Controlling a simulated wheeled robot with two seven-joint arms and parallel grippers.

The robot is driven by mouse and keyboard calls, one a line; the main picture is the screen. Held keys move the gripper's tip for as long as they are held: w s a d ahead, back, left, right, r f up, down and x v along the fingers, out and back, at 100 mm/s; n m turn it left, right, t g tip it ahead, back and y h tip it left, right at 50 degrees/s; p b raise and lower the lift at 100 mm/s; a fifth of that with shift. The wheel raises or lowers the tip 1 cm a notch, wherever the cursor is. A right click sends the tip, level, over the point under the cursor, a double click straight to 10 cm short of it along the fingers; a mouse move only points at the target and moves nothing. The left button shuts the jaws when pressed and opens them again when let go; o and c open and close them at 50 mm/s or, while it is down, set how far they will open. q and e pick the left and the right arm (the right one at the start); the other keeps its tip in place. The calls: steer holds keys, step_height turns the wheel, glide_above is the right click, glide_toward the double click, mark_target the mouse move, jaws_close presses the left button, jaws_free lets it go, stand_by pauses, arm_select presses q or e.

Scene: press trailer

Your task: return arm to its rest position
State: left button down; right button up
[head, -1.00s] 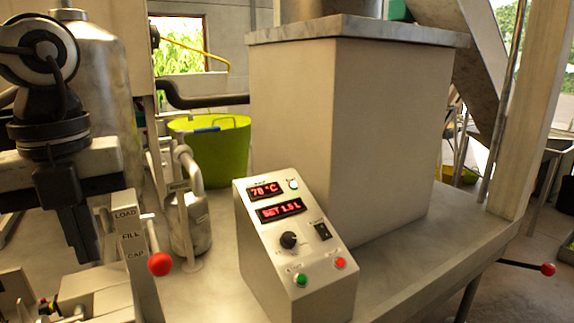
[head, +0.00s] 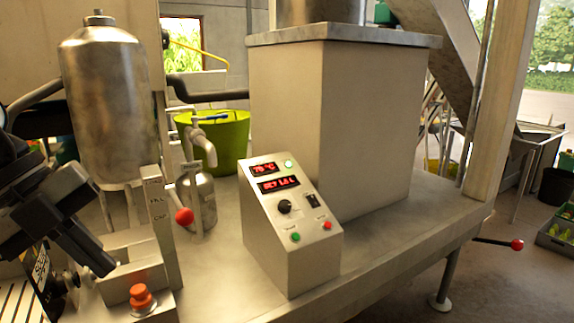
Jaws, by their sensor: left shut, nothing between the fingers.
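My left gripper (head: 92,258) is at the left of the head view, dark, tilted down to the right, with its fingers together and nothing between them. It hangs in front of the metal filler block, near the upright labelled post (head: 158,215) with a red ball knob (head: 184,216). A gap to the post shows in the picture; whether the fingers touch the block below cannot be told. My right arm and gripper are not in view.
A control box (head: 285,215) with red displays and buttons stands on the metal bench (head: 390,235). An orange-red button (head: 141,297) sits at the front left. A steel tank (head: 105,110), a small bottle (head: 197,198) and a green tub (head: 228,140) stand behind.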

arm_select(q)
steer(key=w+a+f+n+t+h, duration=0.1)
steer(key=a+f+n+t, duration=0.2)
steer(key=f+n+t, duration=0.6)
steer(key=w+a+f+n+t+h, duration=0.1)
steer(key=a+f+n+t, duration=0.25)
steer(key=f+n, duration=0.6)
steer(key=s+d+f+n+g+y, duration=0.1)
steer(key=s+d+f+n+y, duration=0.1)
steer(key=s+d+f+n, duration=0.2)
steer(key=s+d+f+n+g+y, duration=0.2)
steer(key=s+d+f, duration=0.5)
steer(key=d+f, duration=0.4)
step_height(320, 180, down, 4)
steer(key=shift+s+d+f+n+y, duration=0.1)
steer(key=shift+s+d+n+y, duration=0.15)
steer(key=shift+n, duration=0.6)
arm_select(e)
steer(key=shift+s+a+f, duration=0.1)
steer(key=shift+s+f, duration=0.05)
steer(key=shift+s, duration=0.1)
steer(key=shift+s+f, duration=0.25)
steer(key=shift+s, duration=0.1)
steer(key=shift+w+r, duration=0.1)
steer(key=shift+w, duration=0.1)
